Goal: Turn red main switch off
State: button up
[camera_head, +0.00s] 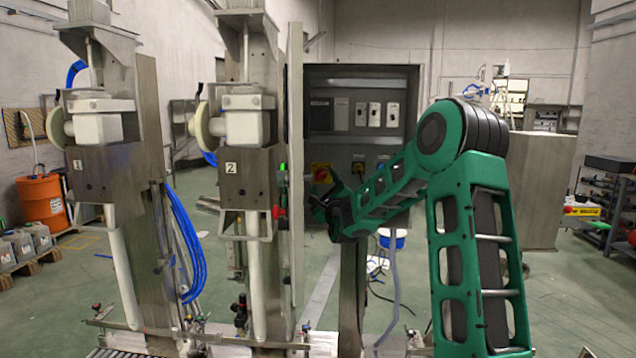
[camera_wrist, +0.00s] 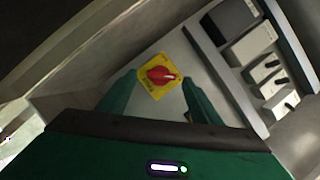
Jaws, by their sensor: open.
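The red main switch (camera_wrist: 158,75) is a red rotary knob on a yellow square plate, mounted on the grey panel of an electrical cabinet. In the wrist view its knob lies roughly crosswise, with a pale mark towards its right end. The switch (camera_head: 322,172) is also in the head view, low on the left of the panel. My gripper (camera_wrist: 159,82) is open, its two green fingers on either side of the switch in the picture. I cannot tell whether they touch it. In the head view my gripper (camera_head: 318,205) is small and dark, just below the switch.
The cabinet (camera_head: 345,75) has a raised frame and side walls around the panel. Several light switches (camera_head: 374,114) sit above the red one. A tall pale plate (camera_head: 295,150) and machine column 2 (camera_head: 245,160) stand close on the left.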

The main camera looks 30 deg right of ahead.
aim_at(321, 176)
jog(key=shift+x, duration=1.55)
jog(key=c, duration=1.1)
jog(key=shift+o, duration=0.2)
jog(key=shift+a+f, duration=0.1)
